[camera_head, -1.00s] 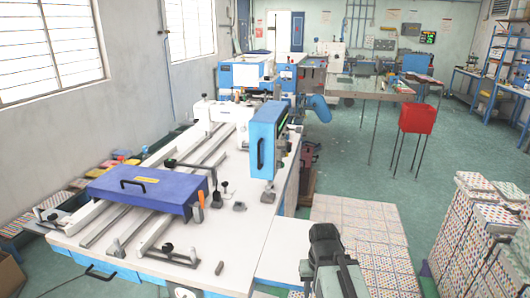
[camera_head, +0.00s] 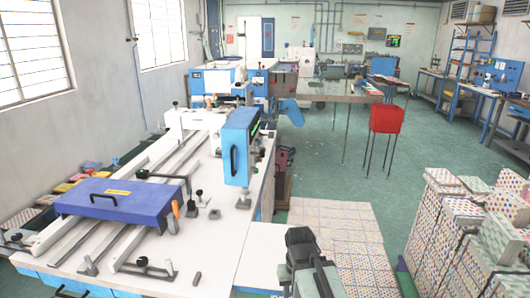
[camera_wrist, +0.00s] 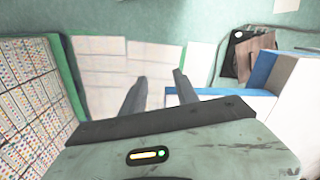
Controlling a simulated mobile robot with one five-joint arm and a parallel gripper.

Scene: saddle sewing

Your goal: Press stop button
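A white sewing machine table (camera_head: 215,240) with a blue upright head (camera_head: 238,147) and a blue-purple cover plate (camera_head: 115,200) stands left of my arm in the head view. I cannot make out a stop button in either view. My gripper (camera_wrist: 160,82) shows in the wrist view with its two dark fingers apart and nothing between them. The wrist view shows a blue and white edge at the right, probably part of the machine.
Stacks of patterned boxes (camera_head: 460,225) stand at the right. A red bin (camera_head: 386,119) on thin legs stands farther back. More machines (camera_head: 225,78) stand at the back.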

